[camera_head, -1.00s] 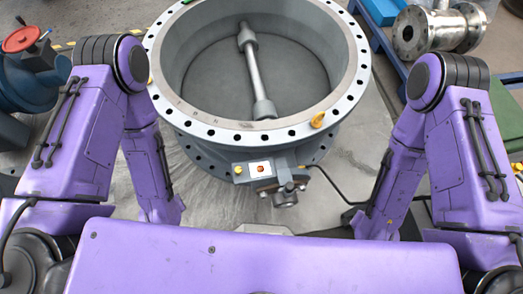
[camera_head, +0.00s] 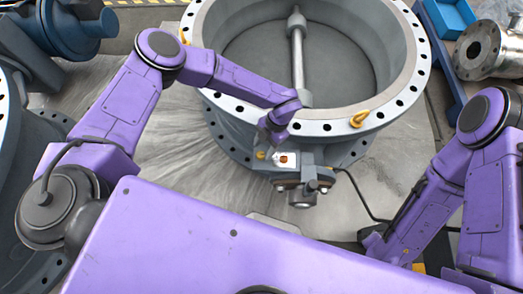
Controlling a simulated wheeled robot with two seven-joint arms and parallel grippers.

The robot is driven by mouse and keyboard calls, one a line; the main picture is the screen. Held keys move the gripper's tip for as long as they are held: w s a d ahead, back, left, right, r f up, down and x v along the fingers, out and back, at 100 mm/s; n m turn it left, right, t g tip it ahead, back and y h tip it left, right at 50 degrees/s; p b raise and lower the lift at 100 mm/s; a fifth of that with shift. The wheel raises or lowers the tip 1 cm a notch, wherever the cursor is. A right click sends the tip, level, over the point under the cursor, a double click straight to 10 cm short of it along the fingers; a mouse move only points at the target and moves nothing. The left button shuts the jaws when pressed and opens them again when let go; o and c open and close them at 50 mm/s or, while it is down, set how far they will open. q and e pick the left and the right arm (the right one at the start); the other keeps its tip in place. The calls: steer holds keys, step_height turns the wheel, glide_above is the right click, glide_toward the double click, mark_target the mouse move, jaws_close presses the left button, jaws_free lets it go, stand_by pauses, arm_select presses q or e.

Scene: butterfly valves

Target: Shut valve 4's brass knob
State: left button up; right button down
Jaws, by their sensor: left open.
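A big grey round butterfly valve (camera_head: 322,126) with a bolted flange stands ahead of me. On its near side is a grey box with a white plate (camera_head: 292,156) bearing an orange-red mark. A small brass-yellow knob (camera_head: 261,155) sits at the left of this plate. I cannot read a number 4 here. My left gripper (camera_head: 269,146) is open and points down, just above the knob and plate, partly covering the box. I cannot tell whether it touches the knob. My right arm hangs at the right, and its gripper is out of view.
A brass-coloured piece (camera_head: 360,118) stands on the flange rim. Below the box is a grey actuator (camera_head: 302,194) with a black cable (camera_head: 357,190). A steel flanged pipe (camera_head: 481,48) lies at the upper right, blue-grey valve bodies (camera_head: 82,27) at the left.

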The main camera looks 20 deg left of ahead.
mark_target(261, 155)
arm_select(q)
steer(key=shift+x, duration=1.55)
steer(key=c, duration=1)
steer(key=shift+c, duration=0.2)
steer(key=shift+m, duration=0.4)
steer(key=m+t+y, duration=0.1)
steer(key=m, duration=0.3)
steer(key=m+t+y, duration=0.1)
steer(key=m, duration=0.1)
steer(key=shift+s+d+r+m, duration=0.1)
steer(key=shift+s+m, duration=0.05)
steer(key=shift+m, duration=0.15)
steer(key=m+t+p, duration=0.1)
steer(key=m+t, duration=0.1)
steer(key=m, duration=0.3)
steer(key=shift+s+p, duration=0.1)
steer(key=shift+p, duration=0.2)
steer(key=shift+s+m+t+p, duration=0.15)
steer(key=shift+m+t+p, duration=0.6)
steer(key=shift+m, duration=1.65)
steer(key=shift+t, duration=0.25)
